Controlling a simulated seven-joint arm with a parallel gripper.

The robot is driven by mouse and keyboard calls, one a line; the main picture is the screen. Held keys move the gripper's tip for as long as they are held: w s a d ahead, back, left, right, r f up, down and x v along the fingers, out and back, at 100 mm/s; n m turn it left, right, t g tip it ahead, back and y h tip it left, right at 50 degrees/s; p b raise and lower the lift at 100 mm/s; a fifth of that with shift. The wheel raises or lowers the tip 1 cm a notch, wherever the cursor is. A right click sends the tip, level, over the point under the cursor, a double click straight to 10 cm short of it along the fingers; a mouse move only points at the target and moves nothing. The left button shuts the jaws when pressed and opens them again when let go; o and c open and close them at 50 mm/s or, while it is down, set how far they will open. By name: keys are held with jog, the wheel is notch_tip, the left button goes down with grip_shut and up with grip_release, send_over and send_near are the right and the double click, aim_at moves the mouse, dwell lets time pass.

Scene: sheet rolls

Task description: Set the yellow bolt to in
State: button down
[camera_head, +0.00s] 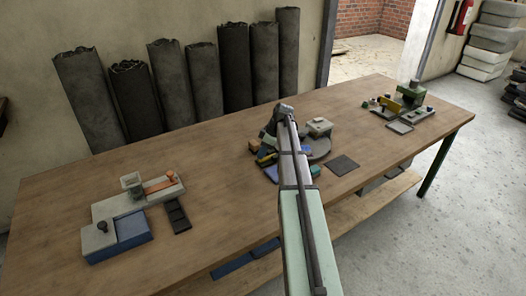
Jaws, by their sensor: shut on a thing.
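The yellow bolt (267,158) is a small yellow bar on the fixture in the middle of the table. It is partly covered by my arm. My gripper (266,146) points down over this fixture, at the bolt, and is shut on it. The fingertips are small and dark here, and their exact contact with the bolt is hard to see. How far the bolt is slid cannot be told from this view.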

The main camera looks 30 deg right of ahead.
aim_at(269, 157)
jog(key=shift+d, duration=1.7)
jog(key=c, duration=0.8)
grip_release()
jog(key=v, duration=1.3)
jog(key=shift+r, duration=0.4)
